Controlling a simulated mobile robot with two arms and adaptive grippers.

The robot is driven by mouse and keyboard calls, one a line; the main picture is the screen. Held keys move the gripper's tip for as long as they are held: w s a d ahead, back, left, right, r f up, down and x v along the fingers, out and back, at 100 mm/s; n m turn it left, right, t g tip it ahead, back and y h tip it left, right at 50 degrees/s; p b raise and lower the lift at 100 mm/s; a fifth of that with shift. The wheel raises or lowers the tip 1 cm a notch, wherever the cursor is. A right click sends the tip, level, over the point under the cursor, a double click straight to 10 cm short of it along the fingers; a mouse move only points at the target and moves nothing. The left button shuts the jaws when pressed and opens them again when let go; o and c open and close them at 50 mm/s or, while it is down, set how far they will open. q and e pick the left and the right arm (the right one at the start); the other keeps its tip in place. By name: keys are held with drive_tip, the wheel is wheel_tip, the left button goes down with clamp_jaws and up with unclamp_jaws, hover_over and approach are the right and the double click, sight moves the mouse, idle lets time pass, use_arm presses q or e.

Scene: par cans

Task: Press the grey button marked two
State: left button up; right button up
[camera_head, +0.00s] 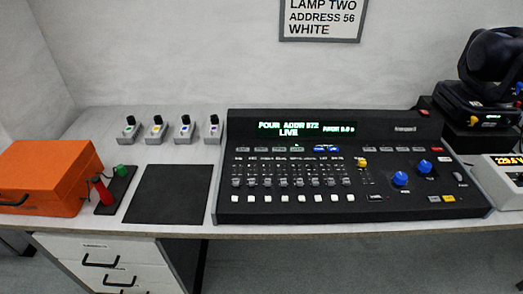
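A black lighting console (300,208) lies on the desk, with a lit display (306,128) reading "FOUR ADDR 072" and "LIVE". A row of pale buttons (283,198) runs along its front below the faders (285,182). The button markings are too small to read, so I cannot tell which one is marked two. Neither of my grippers is in view.
An orange case (45,178) stands at the left, beside a small stand with red and green handles (104,190). A black mat (168,194) lies left of the console. Several small grey units (157,131) stand behind it. A black moving-head lamp (490,75) is at the right.

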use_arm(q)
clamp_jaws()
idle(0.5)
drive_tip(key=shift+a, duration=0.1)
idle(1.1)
